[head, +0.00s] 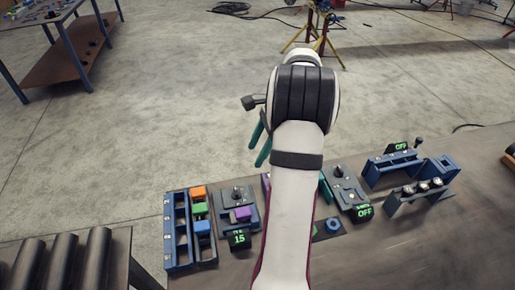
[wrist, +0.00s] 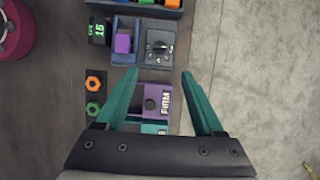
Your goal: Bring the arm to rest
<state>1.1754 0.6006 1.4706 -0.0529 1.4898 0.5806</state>
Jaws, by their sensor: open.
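My arm reaches up the middle of the head view. My gripper (head: 262,146) shows there as two teal fingers left of the arm, partly hidden by it. In the wrist view my gripper (wrist: 168,92) is open, with nothing between its fingers. The fingers are spread above a purple block marked FIRM (wrist: 153,103), apart from it as far as I can tell. A teal part lies just below the block, partly hidden by my gripper's body.
The bench (head: 400,245) carries a blue rack with orange, green and blue blocks (head: 200,210), a unit reading 15 (head: 239,239), and a unit reading OFF (head: 364,212). Dark rollers (head: 62,262) lie at the lower left. Open concrete floor (head: 150,110) lies beyond the bench.

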